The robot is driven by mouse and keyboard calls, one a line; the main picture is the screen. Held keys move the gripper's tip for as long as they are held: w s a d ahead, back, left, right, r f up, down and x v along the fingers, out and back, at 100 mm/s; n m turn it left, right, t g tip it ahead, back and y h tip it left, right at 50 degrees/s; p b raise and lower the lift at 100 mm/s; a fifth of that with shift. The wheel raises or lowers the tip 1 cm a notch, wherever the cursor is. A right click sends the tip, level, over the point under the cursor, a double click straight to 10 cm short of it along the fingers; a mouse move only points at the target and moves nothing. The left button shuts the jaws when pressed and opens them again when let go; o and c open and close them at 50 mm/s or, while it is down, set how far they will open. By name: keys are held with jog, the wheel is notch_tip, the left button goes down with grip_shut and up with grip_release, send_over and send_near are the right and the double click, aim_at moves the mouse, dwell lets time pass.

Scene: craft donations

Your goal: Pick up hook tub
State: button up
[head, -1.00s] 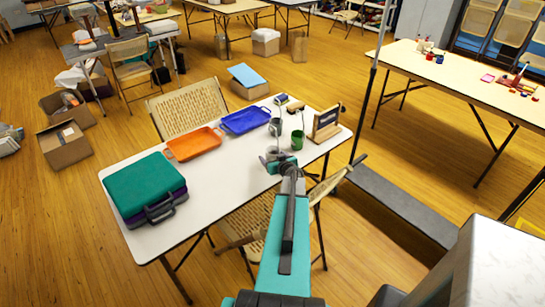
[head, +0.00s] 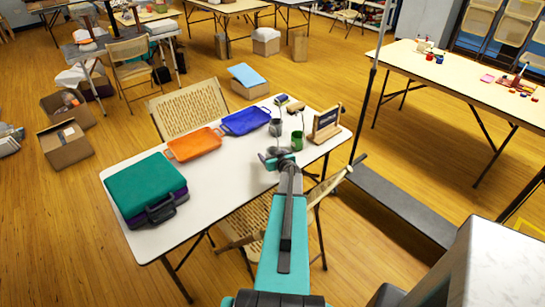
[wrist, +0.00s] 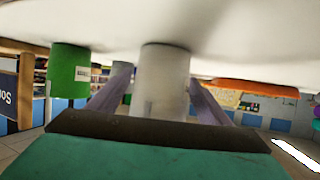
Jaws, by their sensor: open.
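A grey tub (head: 276,127) stands on the white table near its far right, with a thin stick-like item rising from it. In the wrist view, which is upside down, the grey tub (wrist: 165,80) shows between my fingers, ahead of them. A green tub (head: 297,140) stands to its right; in the wrist view it bears a small white label (wrist: 68,72). I cannot read which tub is the hook tub. My gripper (head: 270,158) is open and low over the table, on the near side of the grey tub. Contact is not visible.
A small dark sign in a wooden frame (head: 327,122) stands right of the tubs. A blue tray (head: 246,121), an orange tray (head: 193,144) and a teal case (head: 146,188) lie to the left on the white table (head: 222,180). Folding chairs stand before and behind it.

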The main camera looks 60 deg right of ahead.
jog(key=shift+x, duration=0.85)
jog(key=shift+a, duration=0.1)
jog(key=c, duration=1.2)
jog(key=shift+r+p, duration=0.4)
jog(key=shift+r, duration=4.6)
